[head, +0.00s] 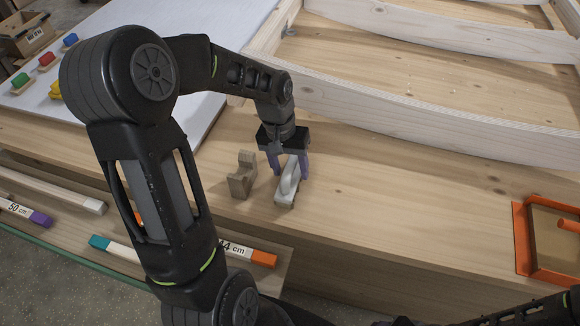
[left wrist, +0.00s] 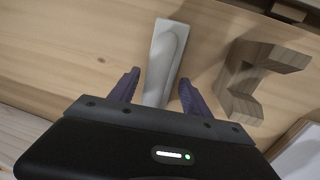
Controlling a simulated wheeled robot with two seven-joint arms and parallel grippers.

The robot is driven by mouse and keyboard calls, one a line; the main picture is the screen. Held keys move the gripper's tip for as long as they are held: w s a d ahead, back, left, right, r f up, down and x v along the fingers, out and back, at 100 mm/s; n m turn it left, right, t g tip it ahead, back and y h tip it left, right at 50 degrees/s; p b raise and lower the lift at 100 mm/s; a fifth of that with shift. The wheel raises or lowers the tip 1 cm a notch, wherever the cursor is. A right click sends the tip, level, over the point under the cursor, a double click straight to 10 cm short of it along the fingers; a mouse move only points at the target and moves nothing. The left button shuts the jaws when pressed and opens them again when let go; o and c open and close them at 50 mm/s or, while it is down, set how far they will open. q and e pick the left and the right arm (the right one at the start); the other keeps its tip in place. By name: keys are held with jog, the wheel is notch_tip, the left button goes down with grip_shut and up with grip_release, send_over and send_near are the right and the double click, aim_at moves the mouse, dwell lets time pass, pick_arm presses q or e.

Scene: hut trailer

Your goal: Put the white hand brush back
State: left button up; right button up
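The white hand brush (head: 288,183) lies on the wooden bench top, its long side running away from me. My left gripper (head: 288,165) is over the brush's far part, with one purple finger on each side of it. In the left wrist view the brush (left wrist: 163,60) runs between the two spread fingers (left wrist: 157,88), with a gap on both sides. The left gripper is open, and no grip on the brush shows. My right gripper is not in view; only a dark part of my body shows at the lower right.
A notched wooden block (head: 242,176) stands just left of the brush and also shows in the left wrist view (left wrist: 254,80). An orange-framed tray (head: 522,240) is at the right. A wooden frame (head: 400,110) lies behind. Labelled sticks (head: 262,258) lie at the front left. Bench right of the brush is clear.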

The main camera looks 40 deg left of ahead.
pick_arm(q)
jog(key=shift+o, duration=0.4)
jog(key=shift+r, duration=0.1)
jog(key=shift+a+r, duration=0.1)
jog(key=shift+r, duration=0.45)
notch_tip(320, 180, up, 11)
jog(key=a+p, duration=0.1)
jog(key=shift+s+a, duration=0.25)
jog(key=shift+s, duration=0.05)
jog(key=shift+f, duration=0.1)
dwell(1.2)
